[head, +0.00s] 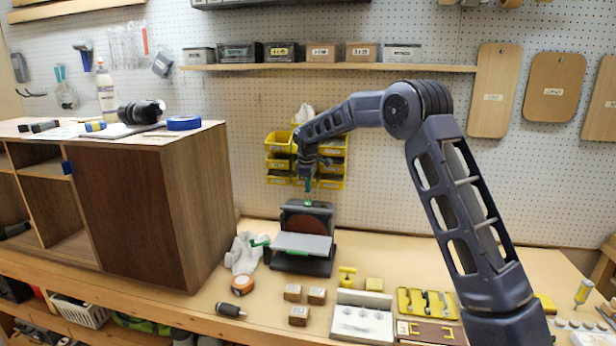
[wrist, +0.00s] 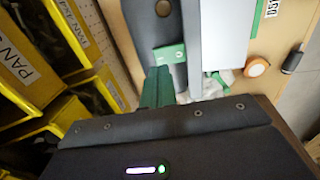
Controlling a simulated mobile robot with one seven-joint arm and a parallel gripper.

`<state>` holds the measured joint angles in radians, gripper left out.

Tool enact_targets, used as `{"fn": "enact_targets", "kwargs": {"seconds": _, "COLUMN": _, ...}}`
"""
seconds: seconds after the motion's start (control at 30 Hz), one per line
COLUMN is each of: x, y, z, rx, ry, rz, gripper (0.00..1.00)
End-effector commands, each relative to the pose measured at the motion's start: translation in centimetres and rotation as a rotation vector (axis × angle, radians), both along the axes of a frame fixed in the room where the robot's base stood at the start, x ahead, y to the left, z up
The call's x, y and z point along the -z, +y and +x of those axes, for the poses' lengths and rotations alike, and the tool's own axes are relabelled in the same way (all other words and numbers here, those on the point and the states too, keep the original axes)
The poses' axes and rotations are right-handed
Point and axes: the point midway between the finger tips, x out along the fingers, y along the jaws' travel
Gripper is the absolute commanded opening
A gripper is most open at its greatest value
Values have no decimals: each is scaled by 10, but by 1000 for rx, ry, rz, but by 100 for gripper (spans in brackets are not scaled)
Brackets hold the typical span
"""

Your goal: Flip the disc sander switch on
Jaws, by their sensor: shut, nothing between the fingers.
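The disc sander (head: 303,266) stands on the bench with a dark body, a reddish disc and a grey work table in front. A green part (head: 308,203) shows on its top edge and a green knob sticks out at its left. My gripper (head: 308,184) is shut and empty, pointing down just above the sander's top. In the wrist view my green fingers (wrist: 158,88) reach to the dark sander body (wrist: 150,28), close to a green piece (wrist: 168,53). I cannot tell whether they touch, or which way the switch is set.
Yellow bins (head: 278,160) hang on the pegboard close behind my gripper. A brown cabinet (head: 185,205) stands left of the sander. A grey glove (head: 243,252) and an orange tape measure (head: 243,285) lie beside it. Small wooden blocks (head: 299,315) and a white tray (head: 362,322) are in front.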

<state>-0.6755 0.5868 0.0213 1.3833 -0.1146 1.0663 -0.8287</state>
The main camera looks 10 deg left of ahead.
Motion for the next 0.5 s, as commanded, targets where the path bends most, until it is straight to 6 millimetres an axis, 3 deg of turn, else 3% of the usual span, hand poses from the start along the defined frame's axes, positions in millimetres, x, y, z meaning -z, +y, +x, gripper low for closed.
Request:
{"fn": "enact_targets", "kwargs": {"seconds": 0.2, "x": 27, "y": 0, "z": 4, "rx": 1, "ry": 0, "rz": -1, "gripper": 0}}
{"fn": "enact_targets", "kwargs": {"seconds": 0.5, "x": 36, "y": 0, "z": 5, "rx": 1, "ry": 0, "rz": -1, "gripper": 0}}
